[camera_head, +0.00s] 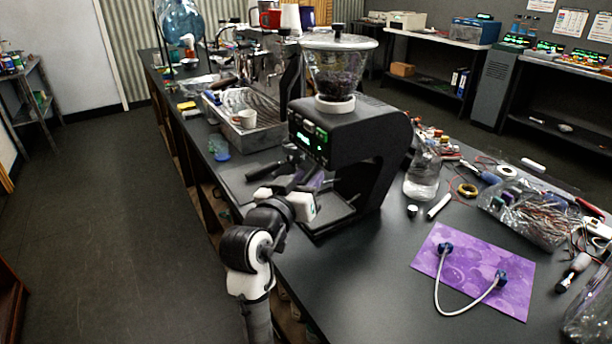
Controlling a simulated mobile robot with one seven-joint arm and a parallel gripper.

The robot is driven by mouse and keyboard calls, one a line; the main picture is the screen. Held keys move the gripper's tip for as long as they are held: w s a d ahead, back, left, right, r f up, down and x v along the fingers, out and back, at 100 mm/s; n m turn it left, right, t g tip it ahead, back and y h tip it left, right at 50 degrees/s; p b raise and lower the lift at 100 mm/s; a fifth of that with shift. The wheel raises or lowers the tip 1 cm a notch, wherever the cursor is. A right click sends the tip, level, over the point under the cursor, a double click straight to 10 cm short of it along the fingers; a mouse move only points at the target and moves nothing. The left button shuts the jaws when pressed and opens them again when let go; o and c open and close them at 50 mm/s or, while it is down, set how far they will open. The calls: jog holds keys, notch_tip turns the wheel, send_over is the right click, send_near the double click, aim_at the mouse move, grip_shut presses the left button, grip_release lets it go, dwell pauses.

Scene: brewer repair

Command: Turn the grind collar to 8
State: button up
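A black coffee grinder (362,135) stands on the dark workbench with a clear hopper (337,72) of dark beans on top. A pale ring (335,104) sits between the hopper and the grinder body; it looks like the grind collar. Its number marks are too small to read. The grinder's front has a small lit green display (308,133). My gripper (296,184) is low in front of the grinder, well below the collar and apart from it. Its fingers are dark and small against the grinder's base, so their opening is unclear.
A purple mat (478,290) with a grey cable (438,290) lies at the right. A clear bottle (422,178) stands right of the grinder, near bagged wires (530,210). An espresso machine (245,120) is behind left. Open floor (100,230) lies left of the bench.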

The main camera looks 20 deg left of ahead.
jog(key=shift+c, duration=0.3)
grip_shut()
jog(key=shift+d+n+y, duration=0.3)
jog(key=shift+d+y, duration=0.2)
jog(key=shift+y, duration=0.1)
jog(key=shift+o, duration=0.3)
grip_release()
jog(key=shift+a, duration=0.1)
jog(key=shift+a+h, duration=0.1)
jog(key=shift+h, duration=0.2)
